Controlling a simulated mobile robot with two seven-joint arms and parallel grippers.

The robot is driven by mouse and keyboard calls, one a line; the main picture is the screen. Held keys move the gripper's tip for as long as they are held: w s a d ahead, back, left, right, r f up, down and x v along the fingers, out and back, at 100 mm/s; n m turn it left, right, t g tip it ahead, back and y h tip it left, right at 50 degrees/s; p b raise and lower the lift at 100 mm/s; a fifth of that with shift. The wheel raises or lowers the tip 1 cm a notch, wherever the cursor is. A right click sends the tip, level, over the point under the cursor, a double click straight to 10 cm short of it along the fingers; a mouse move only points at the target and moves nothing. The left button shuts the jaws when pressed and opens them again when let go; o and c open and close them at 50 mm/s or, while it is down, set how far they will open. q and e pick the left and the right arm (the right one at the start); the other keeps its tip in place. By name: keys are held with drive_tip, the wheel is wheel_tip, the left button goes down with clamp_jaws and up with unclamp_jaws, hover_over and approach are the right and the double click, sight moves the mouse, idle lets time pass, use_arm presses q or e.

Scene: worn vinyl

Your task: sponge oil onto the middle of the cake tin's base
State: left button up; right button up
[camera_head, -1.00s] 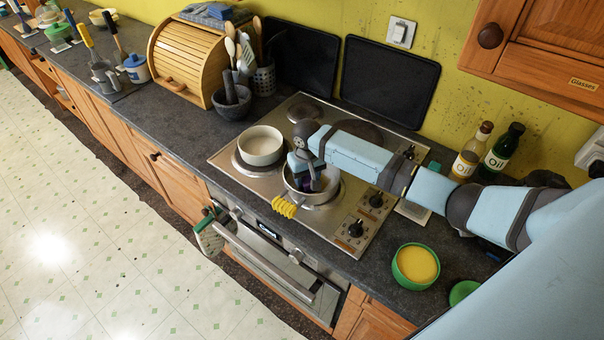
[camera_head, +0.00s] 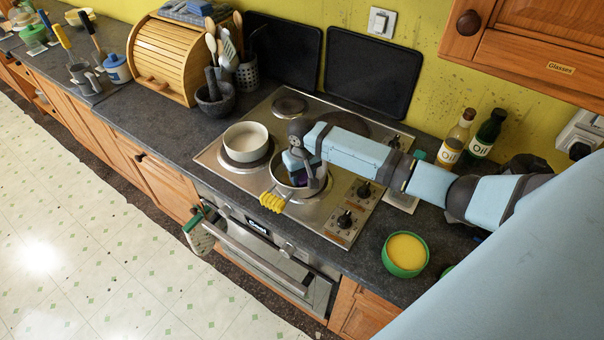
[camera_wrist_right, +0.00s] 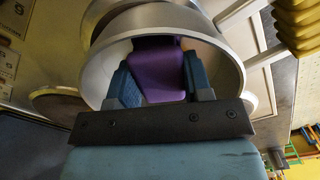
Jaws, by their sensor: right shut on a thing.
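A round metal tin (camera_head: 281,187) stands on the hob's front burner, with a yellow ribbed piece (camera_head: 273,202) at its front left. In the right wrist view its wall (camera_wrist_right: 228,70) curves around my fingers. My right gripper (camera_head: 297,174) points down into the tin and is shut on a purple sponge (camera_wrist_right: 160,75). The sponge is inside the rim; the tin's base is mostly hidden, and I cannot tell whether the sponge touches it. A green bowl (camera_head: 404,271) of yellow liquid sits on the counter at the right. My left gripper is not in view.
A cream pot (camera_head: 246,142) stands on the hob (camera_head: 212,160) left of the tin. Two oil bottles (camera_head: 487,135) stand against the wall behind my right arm. A mortar (camera_head: 215,102) and wooden bread bin (camera_head: 165,62) are at the back left. Hob knobs lie front right.

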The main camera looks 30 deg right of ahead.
drive_tip(key=shift+s+d, duration=0.25)
drive_tip(key=shift+s, duration=0.35)
drive_tip(key=shift+s+d, duration=0.3)
drive_tip(key=shift+s, duration=0.3)
drive_tip(key=shift+s+d, duration=0.25)
drive_tip(key=shift+s, duration=0.35)
wheel_tip(320, 180, up, 7)
drive_tip(key=o, duration=0.3)
drive_tip(key=c, duration=0.3)
drive_tip(key=s+a+r+n, duration=0.1)
drive_tip(key=s+a+r, duration=0.4)
drive_tip(key=a+r, duration=0.6)
drive_tip(key=shift+s+a, duration=0.25)
drive_tip(key=shift+a, duration=0.1)
